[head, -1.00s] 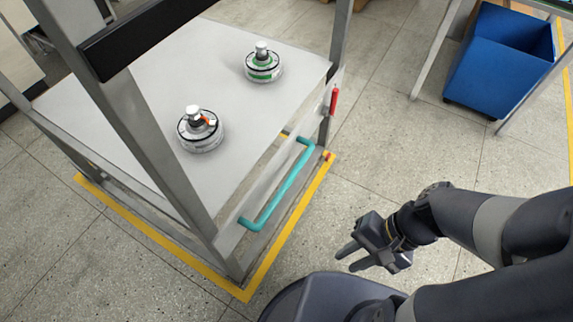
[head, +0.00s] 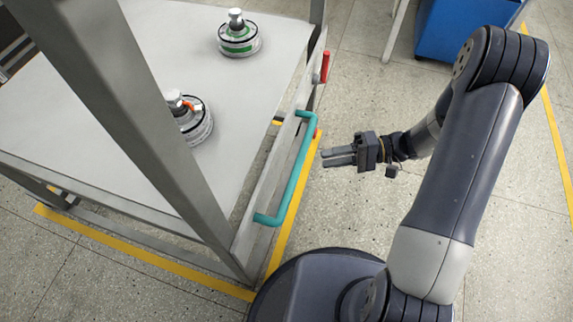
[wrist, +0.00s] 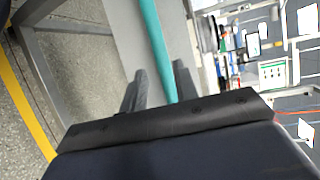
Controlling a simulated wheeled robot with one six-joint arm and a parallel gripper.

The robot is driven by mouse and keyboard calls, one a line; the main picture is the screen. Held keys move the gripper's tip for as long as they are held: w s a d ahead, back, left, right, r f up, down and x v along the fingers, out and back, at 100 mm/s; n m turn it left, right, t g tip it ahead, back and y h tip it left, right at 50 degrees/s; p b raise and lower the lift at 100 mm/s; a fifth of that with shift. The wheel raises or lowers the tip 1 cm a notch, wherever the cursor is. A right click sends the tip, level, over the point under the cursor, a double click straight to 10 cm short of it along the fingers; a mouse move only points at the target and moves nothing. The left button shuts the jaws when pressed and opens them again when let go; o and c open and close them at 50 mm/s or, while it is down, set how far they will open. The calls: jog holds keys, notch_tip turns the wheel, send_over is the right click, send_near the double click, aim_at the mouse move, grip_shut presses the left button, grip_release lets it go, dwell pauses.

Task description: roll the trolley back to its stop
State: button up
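The trolley has a pale grey top (head: 215,90) on a metal frame and fills the left of the head view. Its teal bar handle (head: 291,180) runs along the near right side. My gripper (head: 324,156) is just right of the handle, apart from it, with its fingers pointing at it. In the wrist view the two fingers (wrist: 160,88) stand apart, with the handle (wrist: 154,45) lined up between them and beyond the tips. The gripper is open and empty. I cannot make out a stop for the trolley.
Two hub motors, one with a green band (head: 238,36) and one with an orange part (head: 190,116), stand on the top. A red lever (head: 325,66) is on the far corner. Yellow tape (head: 150,266) borders the trolley's floor. A blue bin (head: 462,30) stands behind my arm.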

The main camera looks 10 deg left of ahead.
jog(key=b+x, duration=0.1)
jog(key=x, duration=0.9)
jog(key=shift+s+a, duration=0.15)
jog(key=shift+a, duration=0.1)
jog(key=shift+c, duration=0.2)
jog(key=shift+f, duration=0.1)
grip_shut()
